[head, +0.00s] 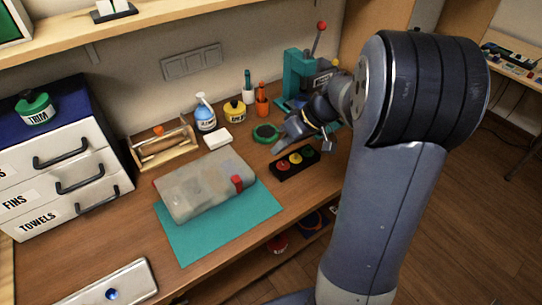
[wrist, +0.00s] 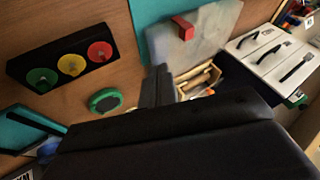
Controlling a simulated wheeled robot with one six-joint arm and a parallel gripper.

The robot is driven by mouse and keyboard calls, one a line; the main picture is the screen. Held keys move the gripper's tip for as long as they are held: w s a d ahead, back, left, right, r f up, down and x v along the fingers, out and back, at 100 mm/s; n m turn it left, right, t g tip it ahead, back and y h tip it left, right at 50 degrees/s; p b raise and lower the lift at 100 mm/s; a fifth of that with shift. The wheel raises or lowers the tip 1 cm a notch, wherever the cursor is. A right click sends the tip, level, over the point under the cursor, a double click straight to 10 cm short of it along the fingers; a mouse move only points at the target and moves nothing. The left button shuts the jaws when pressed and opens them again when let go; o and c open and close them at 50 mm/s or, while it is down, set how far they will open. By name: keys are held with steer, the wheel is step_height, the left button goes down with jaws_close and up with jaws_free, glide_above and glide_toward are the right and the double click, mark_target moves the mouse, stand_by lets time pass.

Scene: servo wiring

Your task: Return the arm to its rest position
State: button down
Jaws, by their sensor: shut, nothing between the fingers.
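My arm (head: 385,200) rises at the right of the head view and bends over toward the bench. My gripper (head: 279,147) is shut and empty, above the bench near a black block with red, yellow and green round caps (head: 295,162). In the wrist view my gripper's dark fingers (wrist: 158,84) are together with nothing between them. The three-cap block also shows in the wrist view (wrist: 65,62), left of the fingers. A green ring-shaped lid (head: 265,132) lies close behind the gripper.
A grey case with a red latch (head: 205,184) lies on a teal mat (head: 215,235). A teal press with a red-knobbed lever (head: 296,75) stands behind my gripper. Bottles (head: 205,115) and a wooden tray (head: 165,147) line the back. White drawers (head: 65,170) stand left.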

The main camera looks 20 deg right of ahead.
steer(key=shift+s+d+r, duration=0.1)
steer(key=shift+d+r, duration=0.2)
steer(key=shift+r, duration=0.1)
